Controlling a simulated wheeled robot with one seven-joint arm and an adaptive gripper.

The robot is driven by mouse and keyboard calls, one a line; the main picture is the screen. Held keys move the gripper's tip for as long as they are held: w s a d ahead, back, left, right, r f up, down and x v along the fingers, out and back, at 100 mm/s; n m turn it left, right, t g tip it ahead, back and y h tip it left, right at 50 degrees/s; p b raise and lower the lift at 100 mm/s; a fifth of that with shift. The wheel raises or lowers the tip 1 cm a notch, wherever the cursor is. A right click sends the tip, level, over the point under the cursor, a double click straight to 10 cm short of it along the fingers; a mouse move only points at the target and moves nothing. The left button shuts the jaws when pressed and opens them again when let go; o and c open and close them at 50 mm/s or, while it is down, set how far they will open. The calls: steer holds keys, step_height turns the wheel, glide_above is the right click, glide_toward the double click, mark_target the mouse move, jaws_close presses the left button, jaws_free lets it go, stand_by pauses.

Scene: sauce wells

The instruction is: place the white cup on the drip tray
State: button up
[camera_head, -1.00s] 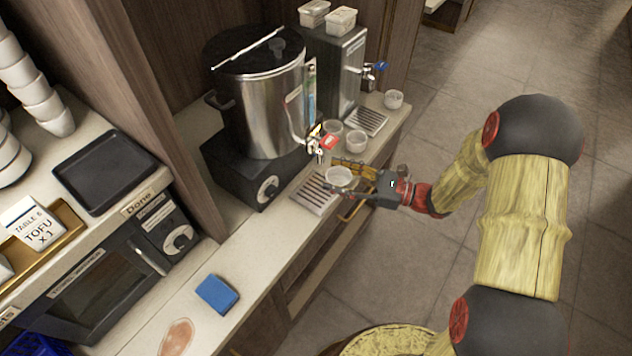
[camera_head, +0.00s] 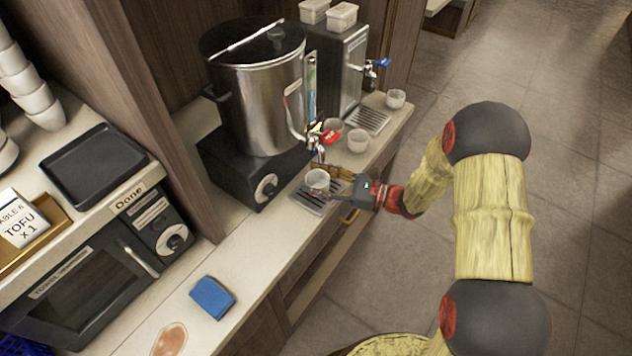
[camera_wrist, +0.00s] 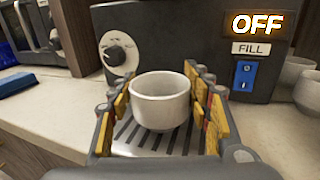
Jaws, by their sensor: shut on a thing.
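The white cup (camera_head: 317,180) is upright between the fingers of my gripper (camera_head: 338,186), over the near drip tray (camera_head: 311,201) below the red-handled tap of the large steel pot. In the wrist view the cup (camera_wrist: 160,100) sits between the yellow finger pads of my gripper (camera_wrist: 160,112), which is shut on it. The slatted drip tray (camera_wrist: 139,137) shows under and around the cup there. I cannot tell whether the cup's base touches the slats.
The steel pot (camera_head: 262,95) stands on a black base with a dial (camera_head: 265,188). Several other cups, such as one white cup (camera_head: 357,141), stand farther back near a second drip tray (camera_head: 368,119). A blue sponge (camera_head: 212,297) lies on the counter in front.

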steer(key=shift+r, duration=0.1)
steer(key=o, duration=1.2)
steer(key=shift+c, duration=0.2)
